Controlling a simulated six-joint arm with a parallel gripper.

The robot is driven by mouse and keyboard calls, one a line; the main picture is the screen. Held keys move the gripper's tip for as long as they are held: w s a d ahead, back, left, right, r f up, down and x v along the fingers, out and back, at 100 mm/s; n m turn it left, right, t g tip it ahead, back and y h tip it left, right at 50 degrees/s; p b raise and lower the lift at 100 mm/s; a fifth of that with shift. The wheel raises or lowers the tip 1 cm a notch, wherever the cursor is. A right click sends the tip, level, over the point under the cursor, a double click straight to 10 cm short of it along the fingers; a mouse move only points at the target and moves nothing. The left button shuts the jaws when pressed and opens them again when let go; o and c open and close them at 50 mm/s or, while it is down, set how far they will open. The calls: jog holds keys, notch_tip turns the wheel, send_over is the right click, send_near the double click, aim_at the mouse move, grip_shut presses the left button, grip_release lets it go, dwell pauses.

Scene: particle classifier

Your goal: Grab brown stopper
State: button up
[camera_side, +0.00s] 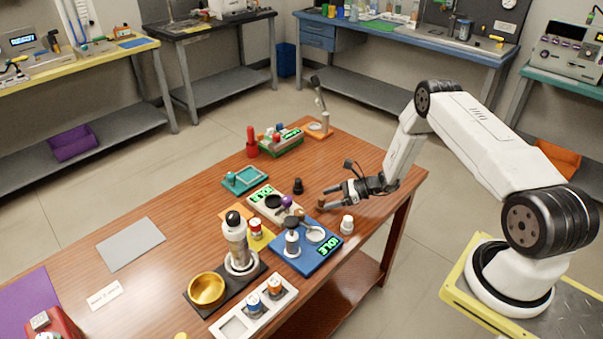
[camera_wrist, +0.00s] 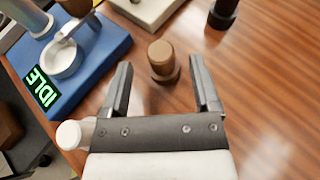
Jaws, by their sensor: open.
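The brown stopper (camera_wrist: 162,57) stands upright on the wooden table in the wrist view, just beyond the fingertips and roughly between their lines. It has a rounded brown top and a darker base. In the side view the brown stopper (camera_side: 321,203) shows small at the end of the fingers. My gripper (camera_wrist: 163,82) is open and empty, with its two dark fingers spread. In the side view my gripper (camera_side: 333,196) is low over the table's right part, pointing left. Whether a finger touches the stopper cannot be told.
A blue device with an IDLE display (camera_wrist: 100,55) stands left of the fingers. A white capped piece (camera_wrist: 73,134) is close by the left finger. A dark stopper (camera_wrist: 223,12) stands farther back right. The table to the right (camera_wrist: 270,80) is clear.

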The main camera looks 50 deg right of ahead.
aim_at(316, 205)
jog(key=shift+x, duration=2.45)
jog(key=shift+d, duration=0.1)
grip_shut()
